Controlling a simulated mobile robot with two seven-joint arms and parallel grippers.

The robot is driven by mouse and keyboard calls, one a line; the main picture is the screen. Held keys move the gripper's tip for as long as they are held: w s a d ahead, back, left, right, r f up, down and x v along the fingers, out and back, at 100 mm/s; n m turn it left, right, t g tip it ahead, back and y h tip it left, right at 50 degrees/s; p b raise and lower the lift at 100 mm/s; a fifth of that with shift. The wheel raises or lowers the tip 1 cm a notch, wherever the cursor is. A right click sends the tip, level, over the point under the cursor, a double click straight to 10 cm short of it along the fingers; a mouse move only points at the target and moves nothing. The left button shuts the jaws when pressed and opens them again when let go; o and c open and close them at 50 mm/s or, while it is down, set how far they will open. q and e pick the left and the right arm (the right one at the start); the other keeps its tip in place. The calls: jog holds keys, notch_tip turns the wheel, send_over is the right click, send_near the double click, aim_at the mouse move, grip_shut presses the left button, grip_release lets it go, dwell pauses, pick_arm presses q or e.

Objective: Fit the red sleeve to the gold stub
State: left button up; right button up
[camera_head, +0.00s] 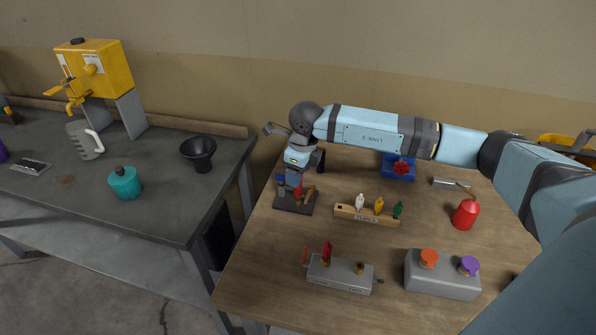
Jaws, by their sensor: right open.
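A small red piece (298,192), which looks like the red sleeve, stands on a dark stand (292,207) at the left of the wooden table. A blue piece (281,178) and a tan piece (310,194) are also at this stand. My right gripper (294,179) points down just above the red piece, open. Its fingers partly hide the stand, and I cannot tell whether they touch the red piece. A short gold stub (360,267) stands bare on the grey block (342,283) at the table's front. A red-handled piece (327,252) stands left of it. My left gripper is not in view.
A wooden rack (367,218) with white, yellow and green pieces lies mid-table. Right are a red oil can (465,213) and a grey box (440,284) with orange and purple caps. A blue box (398,168) is behind. A dark bench (160,204) stands left, across a gap.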

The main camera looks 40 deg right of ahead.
notch_tip(320, 180, up, 14)
jog(key=s+b, duration=0.1)
jog(key=shift+s+d+f, duration=0.15)
jog(key=shift+s+d, duration=0.05)
jog(key=shift+d, duration=0.25)
dwell(1.6)
